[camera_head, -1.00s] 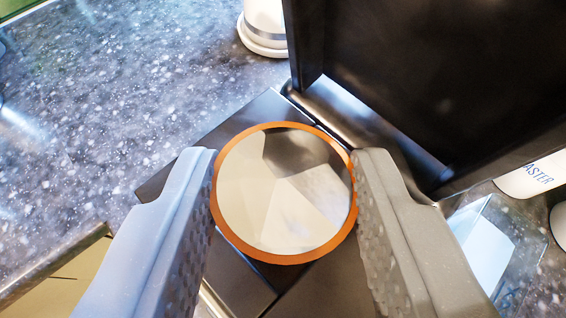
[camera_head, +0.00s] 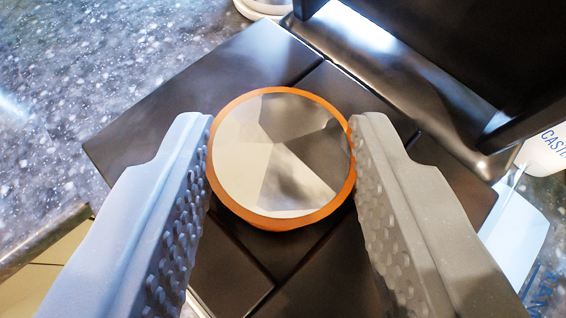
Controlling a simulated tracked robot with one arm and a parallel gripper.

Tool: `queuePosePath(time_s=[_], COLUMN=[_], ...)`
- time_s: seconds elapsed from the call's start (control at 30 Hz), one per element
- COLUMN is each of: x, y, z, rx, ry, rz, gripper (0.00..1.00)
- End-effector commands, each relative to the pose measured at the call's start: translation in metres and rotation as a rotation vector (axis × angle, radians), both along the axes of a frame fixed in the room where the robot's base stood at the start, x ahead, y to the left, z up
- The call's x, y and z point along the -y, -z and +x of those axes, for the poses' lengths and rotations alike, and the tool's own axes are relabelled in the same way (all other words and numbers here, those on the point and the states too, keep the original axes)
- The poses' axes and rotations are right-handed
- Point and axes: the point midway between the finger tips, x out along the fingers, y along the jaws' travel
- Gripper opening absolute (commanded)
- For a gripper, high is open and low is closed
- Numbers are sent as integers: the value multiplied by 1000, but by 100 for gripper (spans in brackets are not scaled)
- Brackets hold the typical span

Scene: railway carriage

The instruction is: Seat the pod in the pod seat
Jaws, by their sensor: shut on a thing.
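The pod (camera_head: 281,155) is a round disc with a shiny faceted silver top and an orange rim. My gripper (camera_head: 281,150) is shut on it, with one textured grey finger against each side of the rim. The pod is held over the flat dark top of a black machine (camera_head: 230,85), which has seams running across it. I cannot tell whether the pod touches that surface. The pod seat is not clearly visible; the pod and fingers hide part of the dark surface beneath.
A black raised lid or panel (camera_head: 440,60) stands behind and to the right. A white labelled container (camera_head: 545,150) is at the right edge. Another white object (camera_head: 262,8) is at the top. Speckled grey counter (camera_head: 90,70) lies clear at left.

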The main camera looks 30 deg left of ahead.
Motion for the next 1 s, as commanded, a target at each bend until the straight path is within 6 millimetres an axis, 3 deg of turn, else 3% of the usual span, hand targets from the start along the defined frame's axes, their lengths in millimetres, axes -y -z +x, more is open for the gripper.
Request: queuePosePath(time_s=[0.1, 0.13, 0.2, 0.4, 0.53, 1.0], x=[1, 1, 1, 2, 2, 27], y=[11, 11, 12, 14, 4, -31], z=[-2, -2, -2, -3, -4, -52], rx=[-12, -12, -13, -19, -19, -8], ry=[1, 1, 0, -1, -1, -1], rz=[-8, -8, -11, -16, -17, -8], gripper=[8, 39, 56, 56, 57, 59])
